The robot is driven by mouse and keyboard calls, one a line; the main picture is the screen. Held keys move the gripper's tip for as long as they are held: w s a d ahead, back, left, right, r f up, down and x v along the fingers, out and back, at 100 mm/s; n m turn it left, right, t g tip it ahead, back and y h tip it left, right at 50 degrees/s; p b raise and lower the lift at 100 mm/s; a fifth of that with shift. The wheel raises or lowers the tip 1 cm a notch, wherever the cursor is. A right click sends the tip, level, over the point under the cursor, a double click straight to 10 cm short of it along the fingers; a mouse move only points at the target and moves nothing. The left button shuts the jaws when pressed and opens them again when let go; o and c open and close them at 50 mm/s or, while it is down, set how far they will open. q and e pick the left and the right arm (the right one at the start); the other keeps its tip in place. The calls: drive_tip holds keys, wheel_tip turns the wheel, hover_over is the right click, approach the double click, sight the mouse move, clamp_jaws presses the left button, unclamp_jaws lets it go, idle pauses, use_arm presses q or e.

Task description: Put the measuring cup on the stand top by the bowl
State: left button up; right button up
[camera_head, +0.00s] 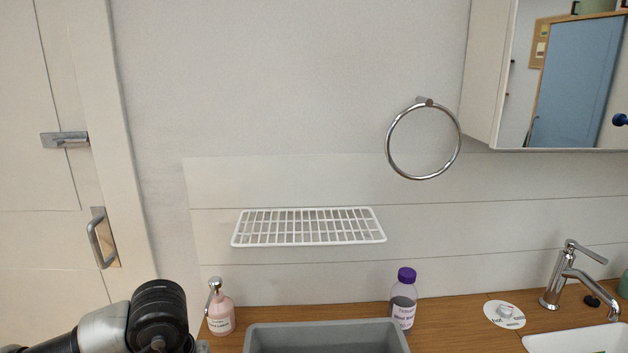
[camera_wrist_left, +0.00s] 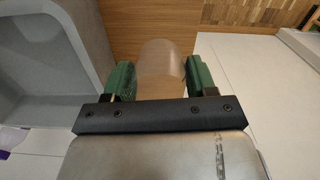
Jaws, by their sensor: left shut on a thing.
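My left gripper (camera_wrist_left: 159,72) has green fingers and is shut on a clear, round-ended thing (camera_wrist_left: 160,54), seemingly the measuring cup, in the left wrist view. Its handle and markings cannot be made out, and its lower part is hidden by the gripper body. In the head view only my left arm shows at the bottom left, with the gripper below the frame. No bowl or stand top can be picked out in either view. My right gripper is not in view.
A grey bin (camera_head: 325,325) sits on the wooden counter (camera_head: 455,317) and shows beside the gripper in the left wrist view (camera_wrist_left: 88,32). A pink soap dispenser (camera_head: 220,314), a purple-capped bottle (camera_head: 404,298) and a tap (camera_head: 567,280) stand around. A white wire rack (camera_head: 308,242) hangs above.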

use_arm(q)
drive_tip(key=shift+s+d+m, duration=0.1)
drive_tip(key=shift+m, duration=0.8)
